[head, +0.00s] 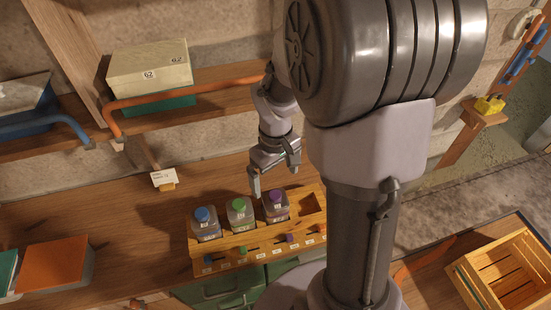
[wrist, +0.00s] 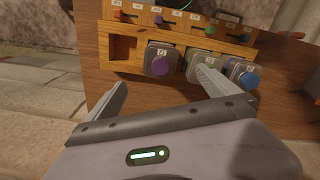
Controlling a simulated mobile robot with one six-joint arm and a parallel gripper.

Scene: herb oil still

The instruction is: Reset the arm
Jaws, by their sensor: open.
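My gripper (head: 274,184) hangs above the back of the wooden rack (head: 232,253), near the purple-capped bottle. Its two fingers are spread and nothing is between them; they also show apart in the wrist view (wrist: 164,88). My arm's large links fill the right middle of the head view and hide part of the bench.
The rack holds a blue-capped bottle (head: 205,225), a green-capped bottle (head: 240,214) and a purple-capped bottle (head: 276,208); its right slot is empty. A shelf with orange rail (head: 185,92) and box (head: 150,65) is behind. A slatted crate (head: 471,284) stands at right.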

